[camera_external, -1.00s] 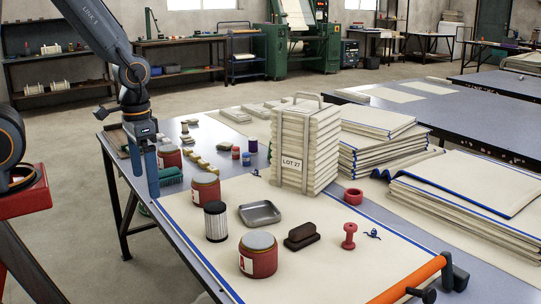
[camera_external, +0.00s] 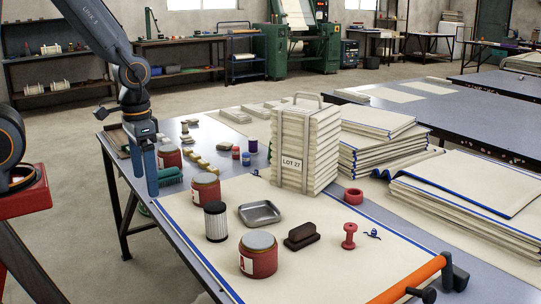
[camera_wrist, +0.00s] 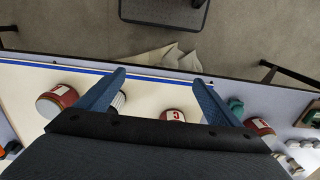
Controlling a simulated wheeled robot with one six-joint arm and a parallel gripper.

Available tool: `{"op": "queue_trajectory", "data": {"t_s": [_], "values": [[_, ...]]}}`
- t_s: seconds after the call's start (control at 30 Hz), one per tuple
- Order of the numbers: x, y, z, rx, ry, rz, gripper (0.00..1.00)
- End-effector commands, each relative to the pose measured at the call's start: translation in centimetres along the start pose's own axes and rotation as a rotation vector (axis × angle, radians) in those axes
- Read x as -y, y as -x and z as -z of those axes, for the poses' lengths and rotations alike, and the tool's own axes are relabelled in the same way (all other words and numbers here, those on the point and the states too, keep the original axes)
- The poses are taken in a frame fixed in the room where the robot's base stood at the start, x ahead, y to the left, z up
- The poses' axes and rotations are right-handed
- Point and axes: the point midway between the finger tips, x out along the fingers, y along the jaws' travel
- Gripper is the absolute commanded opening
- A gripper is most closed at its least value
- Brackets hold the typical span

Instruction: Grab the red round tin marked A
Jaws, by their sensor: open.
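Three red round tins with pale lids stand on the table: a front tin (camera_external: 260,262), a middle tin (camera_external: 206,190) and a far tin (camera_external: 169,156). Their letters are too small to read in the external view. In the wrist view, the left tin (camera_wrist: 57,103) has a label mark that may be an A, though I cannot be sure. The middle tin (camera_wrist: 172,116) seems marked C, and the right tin's (camera_wrist: 260,127) letter is unclear. My gripper (camera_external: 147,192) is open and empty at the table's left edge; its spread fingers (camera_wrist: 158,78) also show in the wrist view.
A ribbed white cylinder (camera_external: 215,222) stands between the front and middle tins. A metal tray (camera_external: 260,213), a dark brush-like block (camera_external: 301,236) and a red spool (camera_external: 349,236) are nearby. A tall strapped stack (camera_external: 306,148) marked LOT 27 rises behind. A green item (camera_external: 171,176) lies near my gripper.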

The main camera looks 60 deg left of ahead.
Motion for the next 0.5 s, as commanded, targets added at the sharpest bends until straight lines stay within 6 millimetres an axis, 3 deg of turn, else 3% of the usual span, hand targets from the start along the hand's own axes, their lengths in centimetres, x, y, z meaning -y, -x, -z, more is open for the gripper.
{"op": "queue_trajectory", "data": {"t_s": [0.3, 0.5], "values": [[-0.3, 0.2, 0.4, 0.000, 0.020, 0.000, 0.88], [-3.1, 1.2, 4.2, 0.004, 0.232, -0.001, 0.88]]}}
